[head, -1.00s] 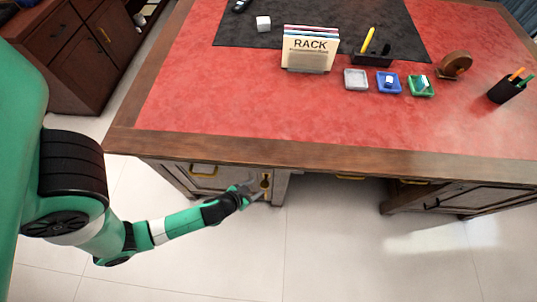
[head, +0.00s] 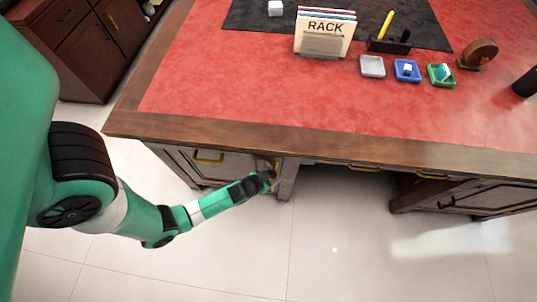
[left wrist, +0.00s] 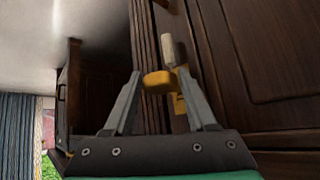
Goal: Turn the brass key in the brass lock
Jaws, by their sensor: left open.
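The brass key (left wrist: 157,82) stands out from the brass lock (left wrist: 181,103) on the dark wood front of the desk's left pedestal. A pale, rounded piece (left wrist: 169,50) sits beside the key; I cannot tell what it is. My left gripper (left wrist: 158,75) is open, with one finger on each side of the key's head. I cannot tell whether either finger touches it. In the head view my left gripper (head: 269,180) is at the pedestal front and covers most of the brass lock (head: 274,168). My right gripper is not in view.
The red-topped desk (head: 220,95) has its wooden edge just above my left arm. A brass pull (head: 207,157) is left of the lock. A card rack (head: 324,34) and small trays (head: 407,71) stand on top. The knee space right of the pedestal is open.

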